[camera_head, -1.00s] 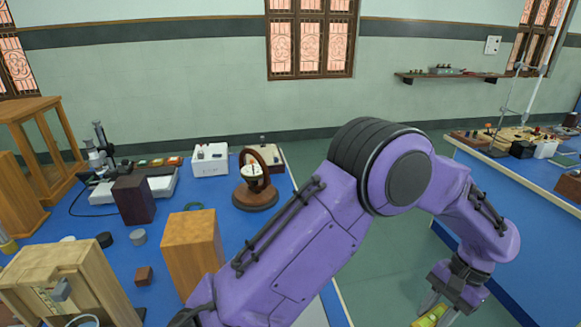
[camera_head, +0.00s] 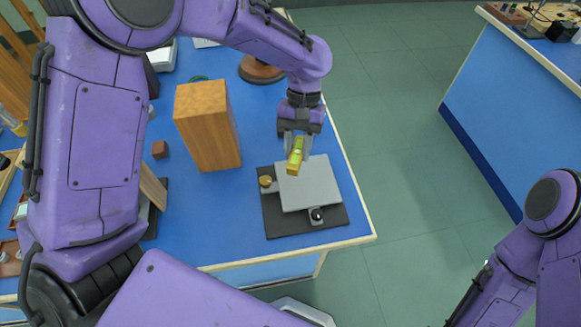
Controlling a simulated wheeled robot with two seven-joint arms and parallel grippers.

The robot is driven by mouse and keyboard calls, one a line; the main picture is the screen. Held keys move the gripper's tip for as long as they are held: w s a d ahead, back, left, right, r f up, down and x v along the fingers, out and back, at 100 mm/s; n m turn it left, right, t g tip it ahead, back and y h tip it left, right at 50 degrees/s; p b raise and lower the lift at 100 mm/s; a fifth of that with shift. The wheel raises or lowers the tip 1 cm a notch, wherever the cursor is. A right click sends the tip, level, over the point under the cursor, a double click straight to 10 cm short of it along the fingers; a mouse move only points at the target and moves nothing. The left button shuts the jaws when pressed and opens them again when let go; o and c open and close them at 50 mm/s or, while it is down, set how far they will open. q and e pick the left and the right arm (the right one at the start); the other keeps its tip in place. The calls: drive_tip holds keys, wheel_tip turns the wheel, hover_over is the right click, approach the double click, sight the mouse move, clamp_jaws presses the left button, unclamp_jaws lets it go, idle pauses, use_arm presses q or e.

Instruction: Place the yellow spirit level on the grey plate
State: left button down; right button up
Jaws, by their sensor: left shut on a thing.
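The yellow spirit level (camera_head: 295,160) is a small bar with a greenish vial. My left gripper (camera_head: 297,146) is shut on it and points down at the far edge of the grey plate. The grey plate (camera_head: 312,187) is a flat square on a dark base (camera_head: 284,224), with a brass knob at its left and a black knob at its front. The level overlaps the plate's far left part in the picture; I cannot tell whether it touches it. My right arm shows at the lower right, but its gripper is not in view.
A tall wooden block (camera_head: 208,127) stands left of the plate on the blue bench (camera_head: 210,217). A small brown cube (camera_head: 160,149) sits farther left. A round wooden base (camera_head: 261,70) lies behind. The bench edge is close on the plate's right and front.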

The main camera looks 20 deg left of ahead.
use_arm(q)
drive_tip(key=s+d+r+n+h+p, duration=0.2)
drive_tip(key=s+d+r+n, duration=0.3)
drive_tip(key=s+d, duration=0.6)
drive_tip(key=p, duration=0.2)
hover_over(307, 183)
drive_tip(key=shift+t, duration=0.3)
drive_tip(key=f, duration=0.6)
drive_tip(key=w+f, duration=0.1)
drive_tip(key=f, duration=0.2)
drive_tip(key=shift+a, duration=0.25)
wheel_tip(307, 183, down, 4)
drive_tip(key=shift+w+a+r+p, duration=0.1)
drive_tip(key=shift+w+a+p, duration=0.05)
drive_tip(key=shift+p, duration=0.3)
drive_tip(key=c, duration=1)
unclamp_jaws()
drive_tip(key=shift+c, duration=0.2)
drive_tip(key=shift+o, duration=1.3)
